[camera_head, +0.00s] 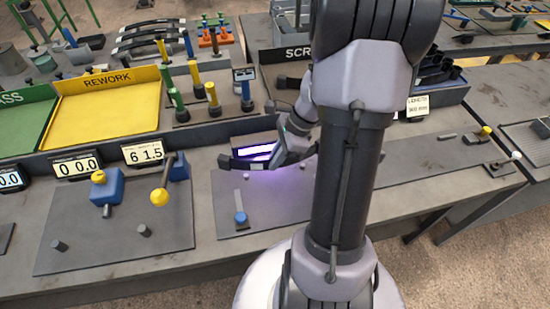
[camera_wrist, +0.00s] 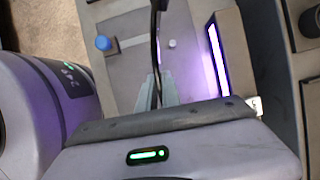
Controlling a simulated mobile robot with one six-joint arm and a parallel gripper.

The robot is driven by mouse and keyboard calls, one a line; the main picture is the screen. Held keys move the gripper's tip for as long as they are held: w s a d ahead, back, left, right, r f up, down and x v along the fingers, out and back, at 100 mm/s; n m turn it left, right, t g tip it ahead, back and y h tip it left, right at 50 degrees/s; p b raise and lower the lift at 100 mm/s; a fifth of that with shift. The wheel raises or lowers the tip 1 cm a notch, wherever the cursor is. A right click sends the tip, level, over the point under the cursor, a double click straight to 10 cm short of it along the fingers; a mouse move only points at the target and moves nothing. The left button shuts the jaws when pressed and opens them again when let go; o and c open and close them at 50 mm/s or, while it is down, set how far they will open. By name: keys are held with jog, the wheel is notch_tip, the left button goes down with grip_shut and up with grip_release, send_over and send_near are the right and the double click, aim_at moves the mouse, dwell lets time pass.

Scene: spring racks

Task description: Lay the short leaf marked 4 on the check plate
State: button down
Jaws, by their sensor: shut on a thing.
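My gripper (camera_head: 277,160) is shut on a dark, slightly curved leaf (camera_head: 236,163) and holds it over a grey plate (camera_head: 265,205). The leaf sticks out to the left of the fingers in the head view; my arm hides part of its right side. In the wrist view the leaf (camera_wrist: 154,40) shows edge-on as a thin dark strip between the fingers (camera_wrist: 156,88). I cannot read any mark on it. The plate carries a blue-topped peg (camera_head: 240,217) and small pale pins. I cannot tell whether the leaf touches the plate.
A glowing purple-white light bar (camera_head: 255,150) stands just behind the leaf. To the left is a plate with a blue block (camera_head: 107,188) and a yellow-knobbed lever (camera_head: 160,196). A yellow REWORK tray (camera_head: 105,115) and a peg rack stand behind. My arm hides the middle right.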

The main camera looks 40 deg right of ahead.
jog(key=shift+f, duration=0.15)
jog(key=shift+d+f+b, duration=0.1)
jog(key=shift+f+b, duration=0.15)
jog(key=shift+b, duration=0.1)
notch_tip(320, 180, down, 8)
jog(key=b, duration=0.6)
jog(key=shift+s+d+r, duration=0.1)
jog(key=shift+r, duration=0.1)
dwell(0.4)
jog(key=shift+w+d, duration=0.3)
jog(key=shift+w, duration=0.25)
dwell(0.8)
jog(key=shift+f, duration=0.2)
jog(key=c, duration=1)
grip_release()
jog(key=shift+o, duration=0.2)
jog(key=shift+r, duration=0.1)
